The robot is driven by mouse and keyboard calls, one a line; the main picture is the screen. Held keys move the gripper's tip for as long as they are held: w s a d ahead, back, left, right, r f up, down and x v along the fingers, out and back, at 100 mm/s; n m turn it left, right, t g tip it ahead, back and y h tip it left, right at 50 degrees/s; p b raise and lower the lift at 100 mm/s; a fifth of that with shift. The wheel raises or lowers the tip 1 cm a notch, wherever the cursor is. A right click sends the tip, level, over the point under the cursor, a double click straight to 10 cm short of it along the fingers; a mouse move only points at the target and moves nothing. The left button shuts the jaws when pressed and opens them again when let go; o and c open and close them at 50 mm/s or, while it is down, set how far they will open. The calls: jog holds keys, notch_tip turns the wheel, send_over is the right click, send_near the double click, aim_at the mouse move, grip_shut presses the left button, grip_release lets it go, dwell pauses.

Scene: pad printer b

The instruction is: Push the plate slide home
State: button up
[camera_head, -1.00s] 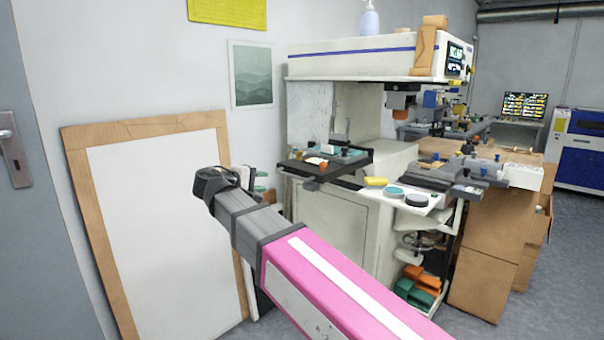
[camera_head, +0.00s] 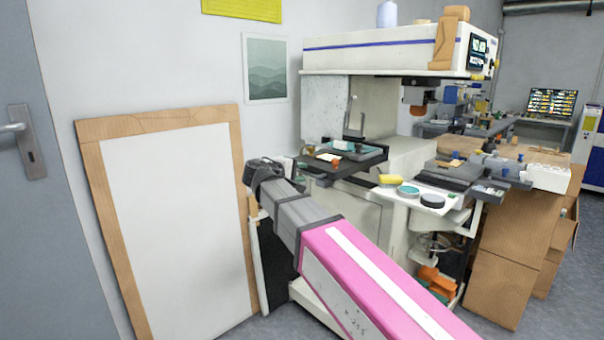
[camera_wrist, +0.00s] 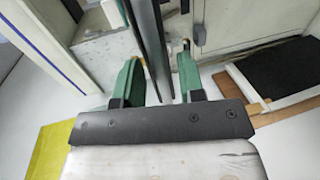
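The plate slide appears to be the dark flat tray (camera_head: 345,165) on the left side of the pad printer (camera_head: 385,57), with a teal plate and small items on it. In the wrist view, dark long bars (camera_wrist: 152,45), probably the tray seen edge-on, run through the gap between my gripper's (camera_wrist: 159,62) two green fingers. The fingers stand apart, and I see nothing clamped. I cannot tell whether the bars lie between the fingers or beyond them. In the head view my gripper is hidden behind my arm's far end, left of the tray.
A wood-framed white board (camera_head: 165,220) leans on the wall at left. A yellow sponge (camera_head: 390,180) and round tins (camera_head: 432,200) sit on the printer's front shelf. A cardboard-sided bench (camera_head: 515,240) stands at right. Bare floor shows at lower right.

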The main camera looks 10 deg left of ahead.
jog(key=shift+w+d+f, duration=0.1)
jog(key=shift+w+d, duration=0.25)
jog(key=shift+w, duration=0.1)
grip_shut()
jog(key=shift+w, duration=0.1)
jog(key=r+x, duration=0.2)
jog(key=x, duration=0.9)
jog(key=r+x, duration=0.2)
jog(key=x, duration=0.8)
jog(key=w+d+r+x, duration=0.1)
jog(key=r+x, duration=0.1)
jog(key=x, duration=0.9)
jog(key=shift+w+d+r, duration=0.15)
jog(key=shift+w+r, duration=0.15)
jog(key=shift+w, duration=0.05)
